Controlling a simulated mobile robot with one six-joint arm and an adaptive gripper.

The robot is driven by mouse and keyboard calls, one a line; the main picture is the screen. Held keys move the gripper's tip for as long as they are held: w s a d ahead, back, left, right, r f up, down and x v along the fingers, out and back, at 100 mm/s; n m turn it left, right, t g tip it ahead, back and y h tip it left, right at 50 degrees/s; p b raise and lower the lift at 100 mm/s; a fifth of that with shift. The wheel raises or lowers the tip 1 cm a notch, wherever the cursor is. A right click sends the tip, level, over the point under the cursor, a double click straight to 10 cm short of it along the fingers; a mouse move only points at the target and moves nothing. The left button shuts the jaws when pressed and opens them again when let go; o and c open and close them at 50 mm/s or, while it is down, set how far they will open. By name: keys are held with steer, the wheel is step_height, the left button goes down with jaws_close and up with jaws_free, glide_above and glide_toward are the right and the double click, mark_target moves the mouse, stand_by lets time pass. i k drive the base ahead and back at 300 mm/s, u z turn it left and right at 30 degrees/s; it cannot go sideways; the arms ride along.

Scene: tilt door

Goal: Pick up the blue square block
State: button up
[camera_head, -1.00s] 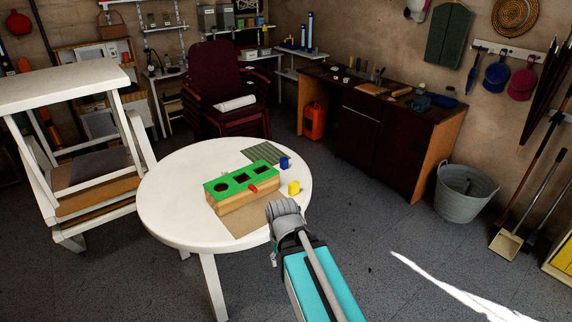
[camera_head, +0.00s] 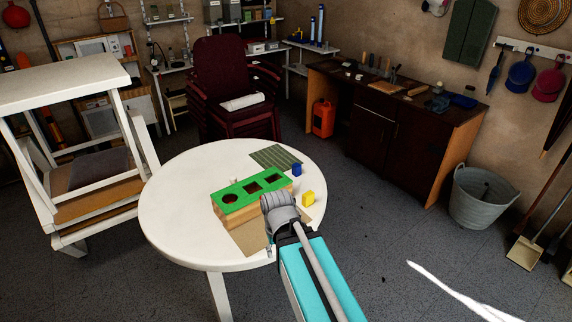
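The blue square block (camera_head: 297,169) sits on the round white table (camera_head: 175,205), near its right side. It is right of the green-topped wooden box (camera_head: 250,191) with shaped holes. A yellow block (camera_head: 308,198) stands on the table nearer to me than the blue one. My arm's grey joint (camera_head: 280,208) shows in front of the box's right end, left of and nearer than the blue block in the picture. My gripper's fingers are not visible; the arm hides part of the table and box.
A green striped mat (camera_head: 276,157) lies behind the box, and a brown sheet (camera_head: 248,238) lies in front of it. A white chair (camera_head: 85,155) stands left of the table. A dark cabinet (camera_head: 385,135) stands behind right. Open floor lies right of the table.

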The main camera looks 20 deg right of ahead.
mark_target(296, 167)
steer(key=i, duration=1)
steer(key=z, duration=0.1)
